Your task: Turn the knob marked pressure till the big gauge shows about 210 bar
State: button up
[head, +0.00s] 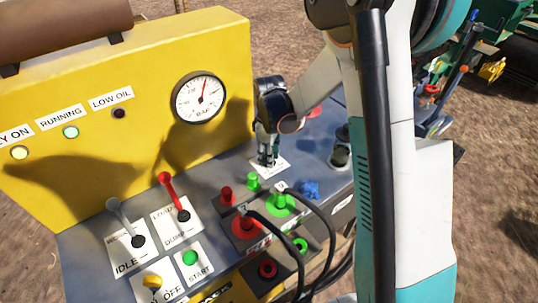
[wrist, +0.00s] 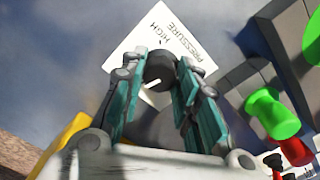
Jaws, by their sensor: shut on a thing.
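The pressure knob (wrist: 160,72) is a dark round knob with a white pointer line. It sits on a white plate (wrist: 184,42) marked PRESSURE and HIGH in the wrist view. My gripper (head: 267,158) is shut on the knob, with one teal-padded finger on each side. In the head view the fingers hide most of the knob, and part of its plate (head: 278,167) shows beside them. The big gauge (head: 200,98) is a white dial on the yellow panel. Its needle points up and slightly right; the numbers are too small to read surely.
Green, red and blue fittings with black hoses stand in front of my gripper, including a green coupling (head: 281,204) and a blue one (head: 309,189). A red lever (head: 170,190) and a grey lever (head: 122,218) stand at left. The yellow panel (head: 150,70) rises behind.

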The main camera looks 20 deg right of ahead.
jog(key=m, duration=1.4)
jog(key=shift+m, duration=2.7)
jog(key=o, duration=1.1)
jog(key=shift+c, duration=0.2)
